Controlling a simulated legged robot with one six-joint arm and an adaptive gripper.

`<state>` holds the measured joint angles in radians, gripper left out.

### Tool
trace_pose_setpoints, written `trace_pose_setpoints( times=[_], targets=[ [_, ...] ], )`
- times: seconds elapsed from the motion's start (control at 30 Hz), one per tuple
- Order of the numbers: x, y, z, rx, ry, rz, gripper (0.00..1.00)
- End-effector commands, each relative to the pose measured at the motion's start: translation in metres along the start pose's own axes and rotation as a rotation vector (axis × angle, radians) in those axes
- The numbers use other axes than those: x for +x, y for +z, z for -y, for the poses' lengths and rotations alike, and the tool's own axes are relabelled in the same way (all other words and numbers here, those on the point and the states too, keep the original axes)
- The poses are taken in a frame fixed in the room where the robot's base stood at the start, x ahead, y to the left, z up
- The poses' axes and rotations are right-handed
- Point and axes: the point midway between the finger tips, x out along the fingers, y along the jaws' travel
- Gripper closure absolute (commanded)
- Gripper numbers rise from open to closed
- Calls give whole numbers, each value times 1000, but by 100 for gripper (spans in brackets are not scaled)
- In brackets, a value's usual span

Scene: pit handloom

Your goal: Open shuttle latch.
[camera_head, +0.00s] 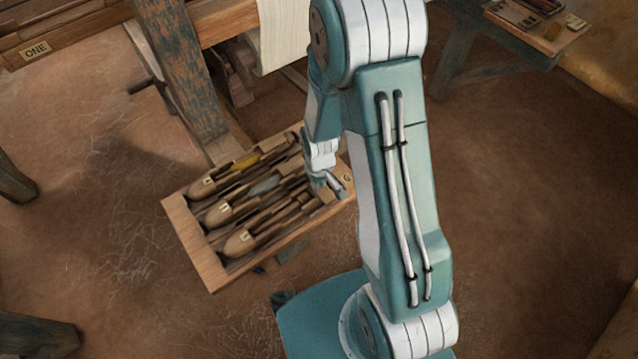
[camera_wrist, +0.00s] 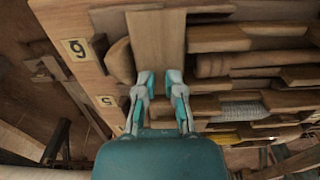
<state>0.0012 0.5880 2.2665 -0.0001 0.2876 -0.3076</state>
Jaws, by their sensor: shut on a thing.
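An open wooden tray (camera_head: 190,243) on the ground holds several long wooden shuttles (camera_head: 236,213) lying side by side. My gripper (camera_head: 331,187) is low at the tray's right end. In the wrist view my gripper (camera_wrist: 162,82) has its two fingers on either side of a flat wooden piece (camera_wrist: 157,42) and is shut on it. I cannot tell for sure whether this piece is the shuttle latch. Shuttle bodies with pale and yellow thread (camera_wrist: 245,110) lie to its right. My arm hides part of the tray's right end in the head view.
Number tags (camera_wrist: 75,48) mark the tray's end board in the wrist view. A worn loom post (camera_head: 180,70) stands behind the tray, with white cloth (camera_head: 284,35) beside it. A small table (camera_head: 535,30) with tools stands at the top right.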

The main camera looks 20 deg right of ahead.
Motion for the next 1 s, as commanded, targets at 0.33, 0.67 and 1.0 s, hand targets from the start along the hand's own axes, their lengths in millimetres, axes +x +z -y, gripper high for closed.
trace_pose_setpoints(
  times=[0.33,0.67,1.0],
  targets=[
    [0,-2,0,-22,1,-4,100],
    [0,-1,0,-21,1,-3,74],
    [-6,-1,0,-20,1,-3,74]
  ],
)
